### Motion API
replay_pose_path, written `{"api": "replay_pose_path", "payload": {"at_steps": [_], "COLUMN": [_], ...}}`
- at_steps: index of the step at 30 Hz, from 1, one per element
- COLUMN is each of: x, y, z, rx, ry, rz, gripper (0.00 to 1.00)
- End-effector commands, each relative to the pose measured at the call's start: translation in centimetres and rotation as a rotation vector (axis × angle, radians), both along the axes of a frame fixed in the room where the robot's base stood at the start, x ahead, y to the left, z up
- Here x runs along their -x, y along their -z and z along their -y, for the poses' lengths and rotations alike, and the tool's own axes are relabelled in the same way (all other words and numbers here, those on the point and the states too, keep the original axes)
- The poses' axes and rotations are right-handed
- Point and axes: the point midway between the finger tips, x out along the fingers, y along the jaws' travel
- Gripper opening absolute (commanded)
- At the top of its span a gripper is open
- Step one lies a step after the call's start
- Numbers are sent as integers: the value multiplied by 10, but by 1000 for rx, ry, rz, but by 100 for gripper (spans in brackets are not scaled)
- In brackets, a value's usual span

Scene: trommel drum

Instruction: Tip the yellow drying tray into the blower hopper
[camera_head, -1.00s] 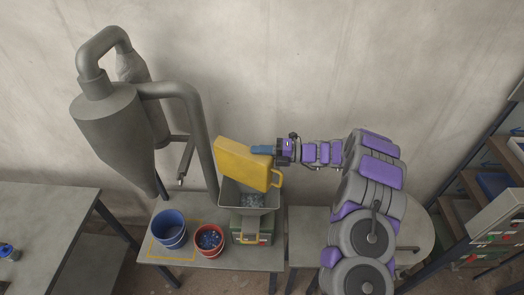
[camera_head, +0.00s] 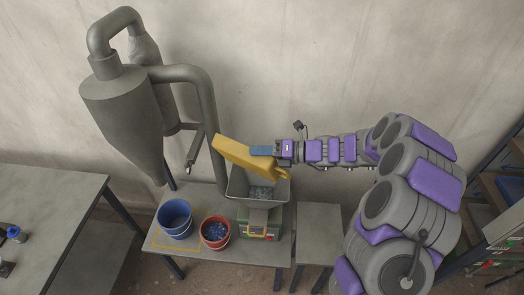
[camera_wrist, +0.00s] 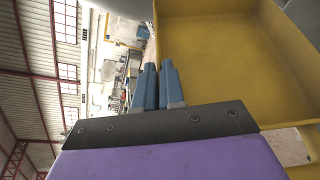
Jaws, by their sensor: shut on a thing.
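The yellow drying tray (camera_head: 245,154) is tilted above the blower hopper (camera_head: 240,184), sloping down to the right in the head view. My gripper (camera_head: 263,150) is shut on the tray at its upper side. In the wrist view the blue fingers (camera_wrist: 158,88) are close together beside the tray wall; the exact grip spot is hard to see. The tray's inside (camera_wrist: 215,60) looks bare in the part that shows. Grey-blue flakes (camera_head: 262,193) lie inside the hopper, whose rear is partly hidden by the tray.
A blue bucket (camera_head: 174,219) and a red bucket (camera_head: 215,233) with blue pieces stand left of the hopper on the grey table (camera_head: 240,258). A grey pipe (camera_head: 208,110) runs close to the tray's left end. A bare grey stand (camera_head: 318,235) is at the right.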

Motion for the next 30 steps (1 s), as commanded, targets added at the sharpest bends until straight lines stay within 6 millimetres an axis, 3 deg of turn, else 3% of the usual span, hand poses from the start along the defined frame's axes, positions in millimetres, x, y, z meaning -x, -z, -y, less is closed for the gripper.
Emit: {"api": "replay_pose_path", "payload": {"at_steps": [13,30], "x": [38,66], "y": [-3,-4], "z": [-19,-32], "rx": [118,238], "ry": [-3,-4], "rz": [256,500], "gripper": [0,0]}}
